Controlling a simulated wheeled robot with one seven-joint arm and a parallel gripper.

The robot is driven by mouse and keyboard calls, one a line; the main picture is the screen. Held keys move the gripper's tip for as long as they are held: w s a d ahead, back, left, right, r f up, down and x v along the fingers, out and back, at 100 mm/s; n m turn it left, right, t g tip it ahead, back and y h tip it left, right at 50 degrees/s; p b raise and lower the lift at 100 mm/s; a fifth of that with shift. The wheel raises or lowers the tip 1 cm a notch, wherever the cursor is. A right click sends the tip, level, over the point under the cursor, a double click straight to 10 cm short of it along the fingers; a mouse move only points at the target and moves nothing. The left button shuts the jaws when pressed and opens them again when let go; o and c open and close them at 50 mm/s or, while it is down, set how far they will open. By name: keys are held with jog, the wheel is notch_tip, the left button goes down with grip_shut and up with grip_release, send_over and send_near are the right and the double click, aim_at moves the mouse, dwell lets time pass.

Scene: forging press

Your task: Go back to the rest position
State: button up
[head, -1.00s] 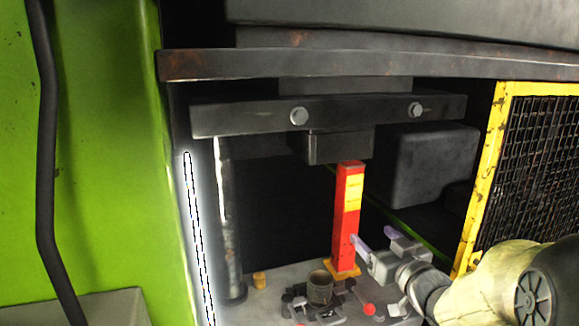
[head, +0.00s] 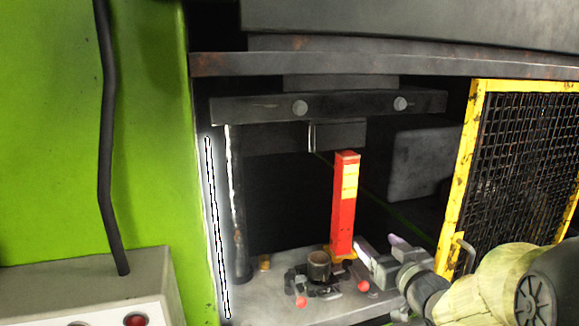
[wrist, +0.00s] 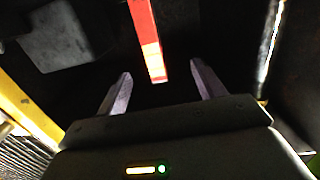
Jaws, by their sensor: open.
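My gripper (head: 377,251) is open and empty in the head view, low and just right of the red post with the yellow label (head: 344,205). In the wrist view its two pale fingers (wrist: 160,93) stand wide apart. The red and yellow post (wrist: 150,45) shows beyond the gap between them, with nothing held. The post stands upright on a yellow foot on the grey press bed (head: 265,295). My arm comes in from the lower right of the head view.
A small dark cylinder in a clamp fixture (head: 319,265) with red knobs sits left of the gripper. The press ram (head: 330,107) hangs above. A yellow-framed mesh guard (head: 455,180) stands right, close to my arm. A lit light strip (head: 217,230) and green panel (head: 150,190) are left.

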notch_tip(320, 180, down, 8)
jog(key=s+r+m+g+h, duration=0.1)
jog(key=m+g+h, duration=0.1)
jog(key=g+h, duration=0.15)
jog(key=s+a+f+g, duration=0.2)
jog(key=s+f+g, duration=0.3)
jog(key=s, duration=0.3)
jog(key=s+a+f+m+g, duration=0.1)
jog(key=s+a+f+g, duration=0.1)
jog(key=s+f+g, duration=0.3)
jog(key=s+f+h, duration=0.1)
jog(key=s+f, duration=0.1)
jog(key=s, duration=0.2)
jog(key=shift+s, duration=0.2)
